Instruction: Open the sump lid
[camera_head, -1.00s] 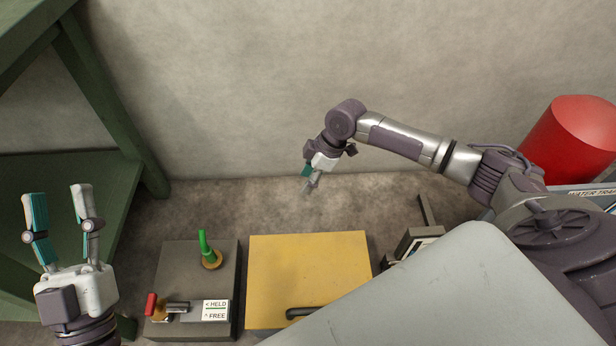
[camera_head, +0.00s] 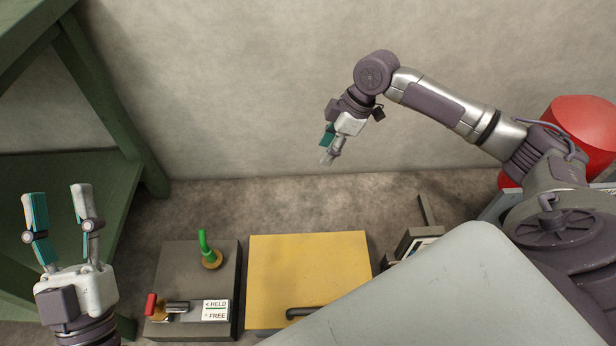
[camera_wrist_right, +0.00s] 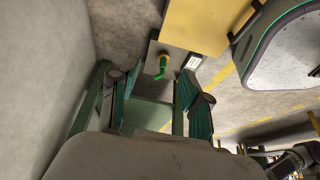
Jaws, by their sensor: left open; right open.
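The yellow sump lid (camera_head: 305,272) lies flat and closed on the floor, with a dark bar handle (camera_head: 305,312) near its front edge. Left of it is a grey box (camera_head: 175,262) with a red-tipped lever (camera_head: 152,305), a HELD/FREE label (camera_head: 215,310) and a green upright handle (camera_head: 205,243) on a brass base. My left gripper (camera_head: 58,200) is open and empty at the far left. My right gripper (camera_head: 328,150) is above and beyond the lid, touching nothing. In the right wrist view its open fingers (camera_wrist_right: 160,105) are empty, and the lid (camera_wrist_right: 205,22) shows at the top.
A green shelf frame (camera_head: 90,190) stands at the left. A red drum (camera_head: 585,135) is at the right by the wall. A small dark device (camera_head: 415,243) sits right of the lid. A grey panel covers the lid's front right corner. The floor behind the lid is clear.

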